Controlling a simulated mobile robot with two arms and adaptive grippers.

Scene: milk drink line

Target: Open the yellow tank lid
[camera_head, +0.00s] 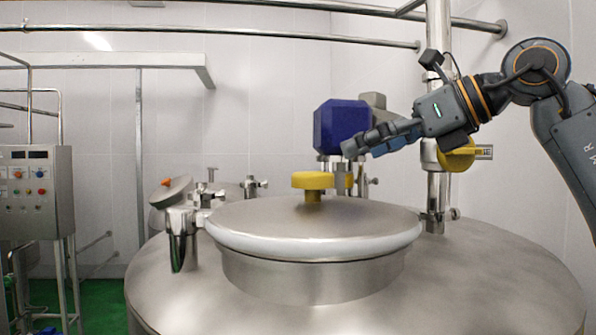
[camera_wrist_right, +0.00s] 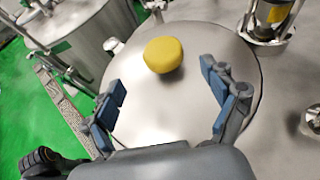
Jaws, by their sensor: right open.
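The tank lid (camera_head: 330,219) is a round steel cover with a pale rim, lying flat on the neck of the large steel tank. A yellow knob (camera_head: 313,181) stands up from its top. My right gripper (camera_head: 349,148) is above the lid, up and to the right of the knob in the head view, and does not touch it. In the right wrist view the open blue-padded fingers (camera_wrist_right: 165,108) are over the lid (camera_wrist_right: 200,60), with the yellow knob (camera_wrist_right: 163,55) beyond the fingertips and between them. Nothing is held. My left gripper is not in view.
A blue motor housing (camera_head: 341,126) and a vertical steel pipe (camera_head: 438,190) with a yellow part stand behind the lid. A hinge-like fitting (camera_head: 181,222) is at the lid's left. A control panel (camera_head: 36,192) stands far left. Green floor (camera_wrist_right: 30,110) shows below.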

